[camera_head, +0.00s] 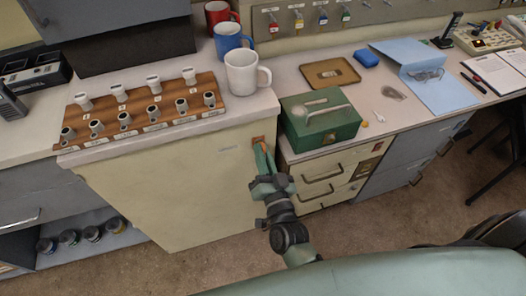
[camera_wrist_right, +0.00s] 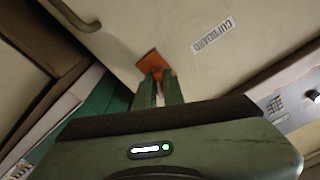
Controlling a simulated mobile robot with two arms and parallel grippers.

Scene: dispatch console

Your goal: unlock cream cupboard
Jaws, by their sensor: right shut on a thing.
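The cream cupboard (camera_head: 175,195) stands under the counter end, its door closed. A small printed label (camera_wrist_right: 212,34) on its face reads CUPBOARD. A small orange-brown lock plate (camera_wrist_right: 149,60) sits near the door's upper right edge in the head view, where it also shows (camera_head: 258,138). My right gripper (camera_head: 263,149) is right in front of this plate, fingertips pointing at it. It is shut on a small orange thing, mostly hidden between the fingers, so I cannot tell its shape or how far it reaches into the plate. My left gripper is out of view.
A green box (camera_head: 320,121) stands on the lower desk just right of the cupboard, above cream drawers (camera_head: 325,180). Above, a wooden rack (camera_head: 145,112) and mugs (camera_head: 242,73) stand on the counter. Tagged keys (camera_head: 298,20) hang at the back. Floor before the cupboard is clear.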

